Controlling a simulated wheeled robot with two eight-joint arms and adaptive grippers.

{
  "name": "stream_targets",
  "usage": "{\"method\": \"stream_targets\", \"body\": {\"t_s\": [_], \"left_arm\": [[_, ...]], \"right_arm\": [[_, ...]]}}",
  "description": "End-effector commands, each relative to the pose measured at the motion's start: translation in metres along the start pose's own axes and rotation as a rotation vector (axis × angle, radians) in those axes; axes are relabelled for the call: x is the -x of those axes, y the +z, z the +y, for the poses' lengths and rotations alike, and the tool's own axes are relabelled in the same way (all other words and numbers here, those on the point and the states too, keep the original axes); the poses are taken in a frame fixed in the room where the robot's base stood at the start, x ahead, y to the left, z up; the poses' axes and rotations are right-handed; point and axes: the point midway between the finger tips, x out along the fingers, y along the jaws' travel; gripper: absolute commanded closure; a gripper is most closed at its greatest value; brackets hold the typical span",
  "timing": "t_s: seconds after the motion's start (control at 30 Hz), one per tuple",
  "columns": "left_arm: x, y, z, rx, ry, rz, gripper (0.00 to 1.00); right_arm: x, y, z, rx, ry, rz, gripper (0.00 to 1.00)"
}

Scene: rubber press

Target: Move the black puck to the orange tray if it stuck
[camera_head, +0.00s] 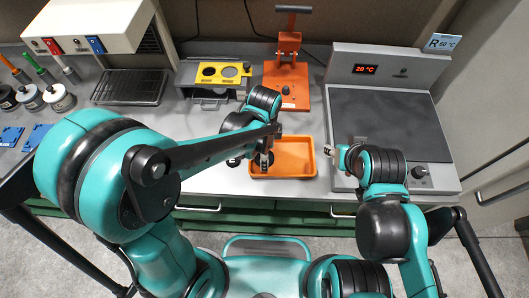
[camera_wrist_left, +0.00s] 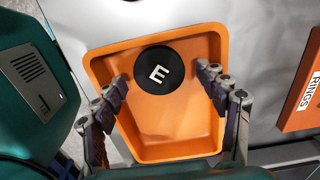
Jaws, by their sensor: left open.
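The black puck (camera_wrist_left: 152,88), a flat disc marked with a white E, lies in the upper end of the orange tray (camera_wrist_left: 164,151) in the left wrist view. My left gripper (camera_wrist_left: 164,77) is open, with one finger on each side of the puck and gaps between. In the head view, the orange tray (camera_head: 297,171) sits at the front of the bench, and my left gripper (camera_head: 264,160) is over its left part; the puck is hard to make out there. My right gripper (camera_head: 334,151) is right of the tray; its finger spacing is unclear.
A grey hot plate (camera_head: 388,125) reading 20 °C stands at right. Behind the tray are an orange press (camera_head: 287,85) and a grey block with a yellow two-hole plate (camera_head: 218,73). A wire rack (camera_head: 129,87) and jars are at left. An orange thing labelled RINGS (camera_wrist_left: 301,111) is at the wrist view's right edge.

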Motion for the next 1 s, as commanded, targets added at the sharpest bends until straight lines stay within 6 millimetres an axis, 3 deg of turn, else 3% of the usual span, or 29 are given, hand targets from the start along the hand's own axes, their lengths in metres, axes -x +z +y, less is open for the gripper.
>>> {"method": "stream_targets", "body": {"t_s": [0.4, 0.6, 0.8, 0.87, 1.0], "left_arm": [[0.091, 0.000, 0.001, 0.000, 0.000, 0.000, 0.27], [0.111, 0.000, 0.000, 0.000, 0.000, 0.000, 0.27], [0.116, 0.003, 0.001, 0.019, -0.006, 0.003, 0.27], [0.119, 0.009, 0.002, 0.066, -0.023, 0.011, 0.27], [0.135, 0.043, 0.007, 0.336, -0.118, 0.066, 0.27]], "right_arm": [[0.025, -0.018, 0.000, 0.000, 0.000, 0.000, 0.60], [0.029, -0.021, 0.000, 0.000, 0.000, 0.000, 0.60], [0.029, -0.021, 0.000, 0.000, 0.000, 0.000, 0.60], [0.029, -0.021, 0.000, 0.000, 0.000, 0.000, 0.60], [0.029, -0.021, 0.000, 0.000, 0.000, 0.000, 0.60]]}}
